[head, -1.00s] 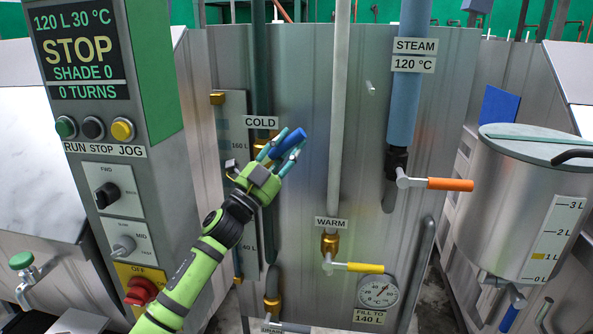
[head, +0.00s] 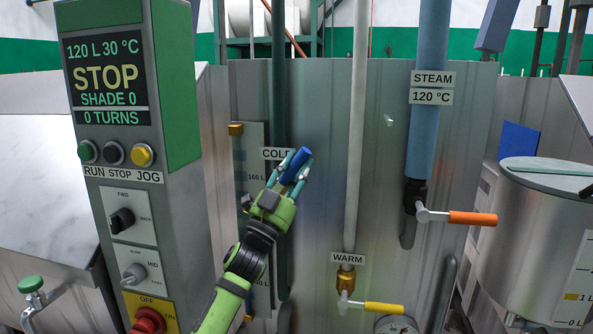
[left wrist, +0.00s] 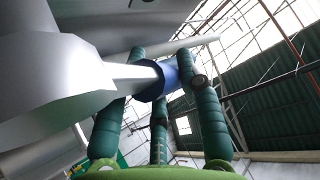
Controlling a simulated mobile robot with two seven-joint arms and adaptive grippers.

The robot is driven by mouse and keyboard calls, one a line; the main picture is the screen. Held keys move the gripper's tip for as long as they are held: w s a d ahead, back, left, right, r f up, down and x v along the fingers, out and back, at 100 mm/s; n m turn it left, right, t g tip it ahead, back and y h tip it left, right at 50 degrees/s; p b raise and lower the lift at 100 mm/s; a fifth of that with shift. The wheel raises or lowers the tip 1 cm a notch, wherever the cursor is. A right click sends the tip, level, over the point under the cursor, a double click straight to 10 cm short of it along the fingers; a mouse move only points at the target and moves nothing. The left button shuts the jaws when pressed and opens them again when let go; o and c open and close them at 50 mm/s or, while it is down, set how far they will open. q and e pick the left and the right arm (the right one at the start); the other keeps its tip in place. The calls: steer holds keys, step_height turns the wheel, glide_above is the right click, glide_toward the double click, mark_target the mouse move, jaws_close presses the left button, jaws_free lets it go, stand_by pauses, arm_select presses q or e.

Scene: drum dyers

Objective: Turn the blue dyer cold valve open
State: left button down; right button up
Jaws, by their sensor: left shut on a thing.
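The blue handle (head: 297,165) of the cold valve stands out beside the COLD label (head: 276,154), tilted up to the right. My left gripper (head: 292,174) is shut on this handle, fingers around it, and partly covers the label. In the left wrist view the blue grip (left wrist: 154,90) sits between my dark green fingers, with a pale metal stem running to the left. The cold valve's body is hidden behind my gripper. My right gripper is not in view.
The control panel (head: 176,80) reads STOP and stands close left of my left arm. The warm valve's yellow lever (head: 384,308) is at lower right, the steam valve's orange lever (head: 472,218) farther right. A steel drum (head: 525,250) stands at the right edge.

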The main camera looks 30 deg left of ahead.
arm_select(q)
steer(key=c, duration=0.8)
jaws_free()
steer(key=shift+d, duration=0.1)
steer(key=v, duration=1.2)
